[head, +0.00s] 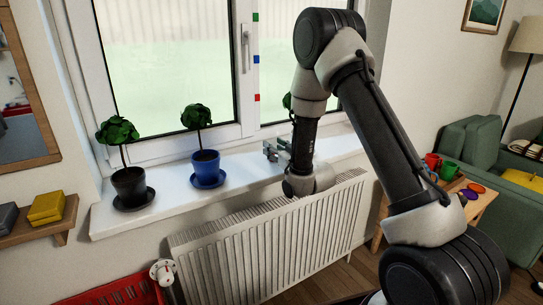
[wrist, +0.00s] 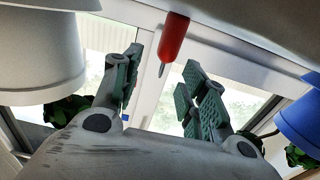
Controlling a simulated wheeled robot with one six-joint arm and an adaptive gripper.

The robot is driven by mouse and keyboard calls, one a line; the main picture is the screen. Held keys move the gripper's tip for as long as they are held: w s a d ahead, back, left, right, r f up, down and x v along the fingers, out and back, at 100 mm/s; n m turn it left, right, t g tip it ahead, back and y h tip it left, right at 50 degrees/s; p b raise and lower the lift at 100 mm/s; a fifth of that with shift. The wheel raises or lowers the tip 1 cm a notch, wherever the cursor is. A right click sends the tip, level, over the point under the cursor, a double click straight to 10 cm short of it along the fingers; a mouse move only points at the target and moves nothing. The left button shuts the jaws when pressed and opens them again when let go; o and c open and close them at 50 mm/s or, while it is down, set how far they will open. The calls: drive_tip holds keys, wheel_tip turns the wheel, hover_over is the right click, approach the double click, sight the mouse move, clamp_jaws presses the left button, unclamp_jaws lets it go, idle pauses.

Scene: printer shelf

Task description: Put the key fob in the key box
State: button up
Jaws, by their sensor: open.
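I cannot make out a key fob or a key box in either view. My gripper (head: 275,152) is over the windowsill, right of the blue pot. In the wrist view, my gripper (wrist: 161,86) is open, with its grey-green padded fingers wide apart and nothing held. The wrist picture appears upside down. A red object (wrist: 174,36) with a thin pointed grey tip shows between and beyond the fingers, against the sill, apart from them. It looks like a small tool. In the head view it is hidden or too small to tell.
A black pot (head: 130,187) and a blue pot (head: 206,168) with small trees stand on the sill (head: 165,205). A white pot (wrist: 40,50) shows in the wrist view. Yellow (head: 46,207) and grey boxes (head: 9,216) sit on a left shelf. A radiator (head: 250,250) is below.

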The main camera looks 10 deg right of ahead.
drive_tip(key=shift+w+a, duration=0.15)
drive_tip(key=shift+w, duration=0.35)
drive_tip(key=shift+c, duration=0.2)
clamp_jaws()
drive_tip(key=shift+r, duration=0.1)
